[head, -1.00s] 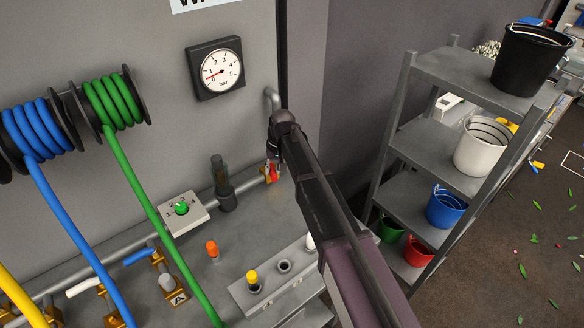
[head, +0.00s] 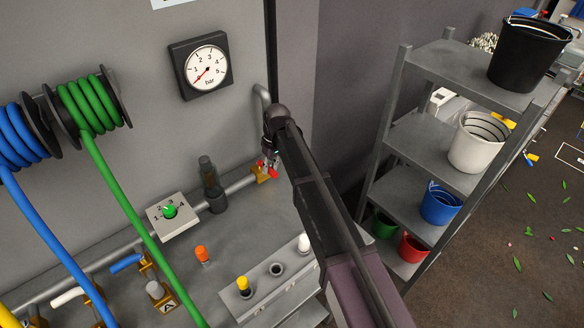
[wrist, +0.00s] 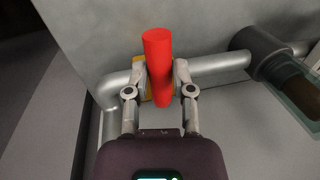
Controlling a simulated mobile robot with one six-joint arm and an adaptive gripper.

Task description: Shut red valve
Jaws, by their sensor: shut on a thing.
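The red valve handle (wrist: 158,58) stands between the two fingers of my gripper (wrist: 159,80) in the wrist view, with a finger against each side. In that view the handle runs across the line of the grey pipe (wrist: 217,63). A brass valve body (wrist: 144,82) shows partly behind it. In the head view my gripper (head: 268,158) is at the valve near the wall corner. There the red handle (head: 273,172) shows only in small pieces and my arm hides some of the area.
A dark fitting with a glass tube (head: 208,182) stands on the pipe left of the valve. A pressure gauge (head: 203,66) reads near 0. A green knob box (head: 171,215) and hose reels (head: 90,103) are further left. A shelf with buckets (head: 392,140) stands right of my arm.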

